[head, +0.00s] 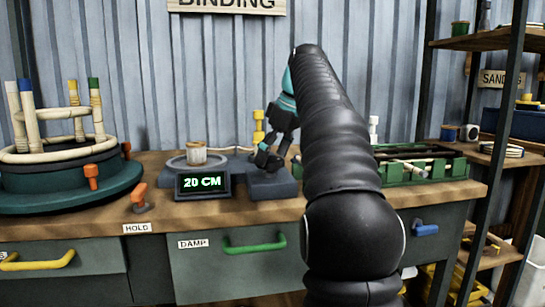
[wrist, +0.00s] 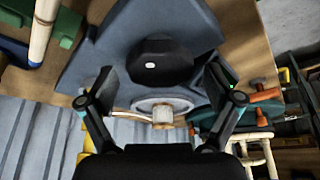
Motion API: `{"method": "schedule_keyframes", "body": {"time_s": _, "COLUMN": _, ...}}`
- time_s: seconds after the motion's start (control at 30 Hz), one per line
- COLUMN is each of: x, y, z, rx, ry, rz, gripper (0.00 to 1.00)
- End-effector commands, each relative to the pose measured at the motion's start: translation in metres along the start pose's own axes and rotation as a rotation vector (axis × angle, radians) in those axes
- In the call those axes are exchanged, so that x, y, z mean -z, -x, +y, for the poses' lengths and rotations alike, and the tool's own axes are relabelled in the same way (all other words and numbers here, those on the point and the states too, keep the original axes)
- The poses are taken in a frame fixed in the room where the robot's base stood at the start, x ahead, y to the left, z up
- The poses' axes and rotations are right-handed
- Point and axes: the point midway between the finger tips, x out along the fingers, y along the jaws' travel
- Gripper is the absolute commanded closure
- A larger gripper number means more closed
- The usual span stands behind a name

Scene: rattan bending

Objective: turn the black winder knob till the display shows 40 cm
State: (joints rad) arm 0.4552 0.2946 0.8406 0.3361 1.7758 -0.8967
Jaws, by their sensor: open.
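The display (head: 202,183) reads 20 CM in green in the head view, at the front of the winder. The black winder knob (wrist: 160,62), with a white dot, stands on the grey winder base (wrist: 205,22) in the wrist view. My gripper (wrist: 160,76) is open, with one finger on each side of the knob. I see no clear contact of the fingers with it. In the head view my gripper (head: 270,155) is low over the winder's right block and hides most of the knob. A pale spool (head: 196,153) stands on the winder's round plate.
A round bending jig (head: 70,190) with upright poles and orange clamps stands at the left. A green tray (head: 415,168) of dark rods lies right of my arm. An orange lever (head: 140,197) is at the bench front. Shelves (head: 490,40) stand at the far right.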

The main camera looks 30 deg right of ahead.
Motion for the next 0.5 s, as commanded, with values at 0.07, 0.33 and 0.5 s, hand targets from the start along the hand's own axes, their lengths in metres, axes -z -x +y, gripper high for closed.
{"method": "schedule_keyframes", "body": {"time_s": 0.07, "x": 0.0, "y": 0.0002, "z": 0.0, "rx": 0.0, "ry": 0.0, "rz": 0.0, "gripper": 0.1}}
{"method": "schedule_keyframes", "body": {"time_s": 0.33, "x": -0.0001, "y": 0.0001, "z": 0.0001, "rx": 0.0, "ry": 0.0, "rz": 0.0, "gripper": 0.7}}
{"method": "schedule_keyframes", "body": {"time_s": 0.5, "x": 0.0, "y": 0.0002, "z": 0.0, "rx": -0.001, "ry": -0.005, "rz": 0.0, "gripper": 0.7}}
